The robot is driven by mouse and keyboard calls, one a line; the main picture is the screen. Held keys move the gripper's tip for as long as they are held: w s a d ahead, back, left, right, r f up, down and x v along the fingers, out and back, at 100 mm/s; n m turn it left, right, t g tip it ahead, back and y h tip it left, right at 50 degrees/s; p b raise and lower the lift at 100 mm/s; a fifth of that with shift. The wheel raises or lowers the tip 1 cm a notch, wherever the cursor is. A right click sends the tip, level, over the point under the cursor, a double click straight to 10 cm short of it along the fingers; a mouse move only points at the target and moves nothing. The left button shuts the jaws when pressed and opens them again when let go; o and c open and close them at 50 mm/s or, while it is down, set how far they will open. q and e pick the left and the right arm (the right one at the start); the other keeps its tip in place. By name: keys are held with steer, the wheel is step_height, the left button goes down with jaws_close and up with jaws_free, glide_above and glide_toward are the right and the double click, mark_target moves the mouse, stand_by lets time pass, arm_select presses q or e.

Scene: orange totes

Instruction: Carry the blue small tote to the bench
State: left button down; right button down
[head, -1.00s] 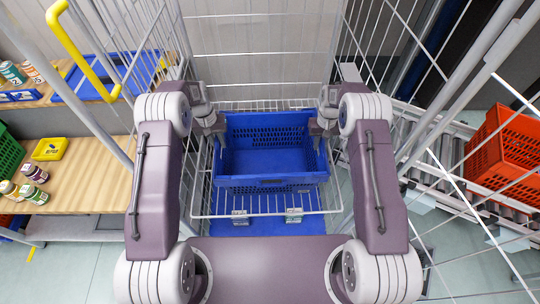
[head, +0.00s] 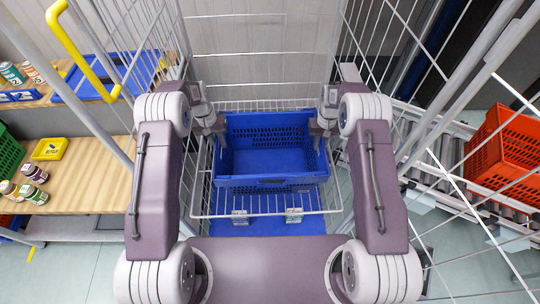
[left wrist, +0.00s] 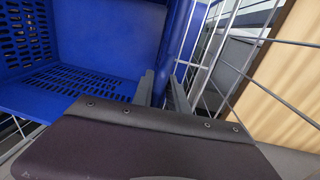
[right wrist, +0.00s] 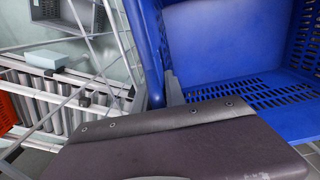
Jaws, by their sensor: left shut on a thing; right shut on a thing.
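The blue small tote (head: 268,160) is empty and looks level, held between my two arms inside a wire cage trolley (head: 265,216). My left gripper (head: 217,128) is shut on the tote's left wall. In the left wrist view its fingers (left wrist: 163,88) straddle the blue wall (left wrist: 110,35). My right gripper (head: 321,128) is shut on the tote's right wall. In the right wrist view a finger (right wrist: 172,88) lies against the blue wall (right wrist: 150,45); the other finger is mostly hidden. The wooden bench (head: 85,180) stands at the left, outside the cage.
Wire mesh sides (head: 400,60) and grey posts surround the tote. A yellow handle (head: 75,45) is at the upper left. Jars (head: 33,192) and a yellow tray (head: 50,149) occupy the bench. An orange tote (head: 508,150) sits on a roller conveyor (head: 480,190) at the right.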

arm_select(q)
steer(key=shift+a+r, duration=0.15)
steer(key=shift+a, duration=0.15)
arm_select(e)
steer(key=shift+d+r, duration=0.1)
steer(key=shift+d, duration=0.2)
